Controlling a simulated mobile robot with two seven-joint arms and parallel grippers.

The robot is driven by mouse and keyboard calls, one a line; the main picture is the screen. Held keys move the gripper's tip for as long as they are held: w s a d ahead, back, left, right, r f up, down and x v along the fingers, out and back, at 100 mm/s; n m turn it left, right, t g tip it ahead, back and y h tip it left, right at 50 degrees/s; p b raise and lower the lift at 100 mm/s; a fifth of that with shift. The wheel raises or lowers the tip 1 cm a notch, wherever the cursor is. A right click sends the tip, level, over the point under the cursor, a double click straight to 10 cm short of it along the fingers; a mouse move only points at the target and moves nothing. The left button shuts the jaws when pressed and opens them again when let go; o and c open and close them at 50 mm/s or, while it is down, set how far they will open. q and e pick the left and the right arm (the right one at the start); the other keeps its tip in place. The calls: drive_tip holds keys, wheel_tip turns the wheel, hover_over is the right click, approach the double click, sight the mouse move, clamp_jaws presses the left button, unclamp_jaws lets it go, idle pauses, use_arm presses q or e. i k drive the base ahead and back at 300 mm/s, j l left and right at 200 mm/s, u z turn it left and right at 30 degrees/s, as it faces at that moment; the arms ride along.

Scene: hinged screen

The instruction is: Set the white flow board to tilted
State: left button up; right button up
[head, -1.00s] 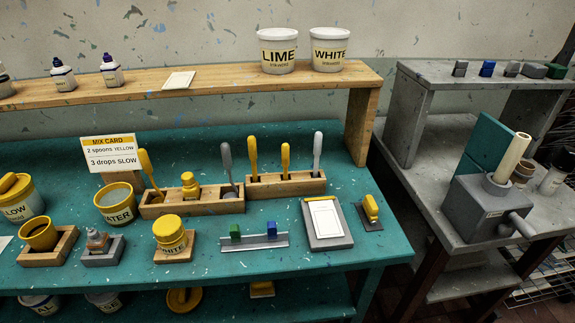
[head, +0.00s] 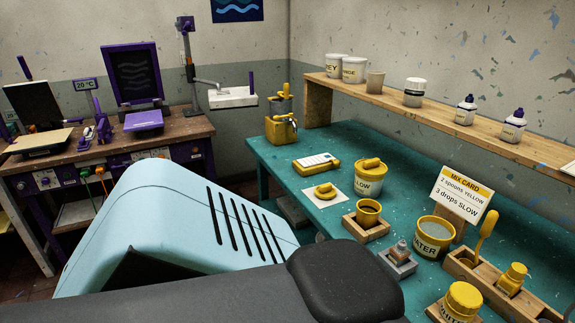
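A white board (head: 232,97), likely the flow board, is in the head view at the upper middle, beside the dark back wall stand (head: 188,65). It is a pale slab that looks roughly level, with a purple upright handle (head: 251,82) at its right end. A thin grey arm (head: 206,82) reaches from the stand to it. Neither gripper is in view. A large pale blue and dark part, which seems to be mine, fills the lower left and middle, well apart from the board.
The teal bench (head: 272,150) holds a yellow dispenser (head: 281,118), a yellow tub (head: 370,178) and a water pot (head: 434,236). A wooden shelf (head: 395,92) runs above it. A brown bench (head: 180,130) with purple-framed equipment stands at the left. Floor shows between the benches.

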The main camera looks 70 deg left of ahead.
sight(319, 159)
drive_tip(key=u, duration=2.1)
drive_tip(key=i+j+z, duration=0.1)
drive_tip(key=j, duration=0.25)
drive_tip(key=i+j+z, duration=0.1)
drive_tip(key=i+j, duration=0.2)
drive_tip(key=i+j+z, duration=0.15)
drive_tip(key=j, duration=0.3)
drive_tip(key=i+j+z, duration=0.1)
drive_tip(key=j, duration=0.3)
drive_tip(key=i+j+z, duration=0.1)
drive_tip(key=i+j, duration=0.15)
drive_tip(key=j, duration=0.15)
drive_tip(key=i+j+z, duration=0.1)
drive_tip(key=j, duration=0.35)
drive_tip(key=i+j+z, duration=0.1)
drive_tip(key=j, duration=0.35)
drive_tip(key=i+l, duration=0.05)
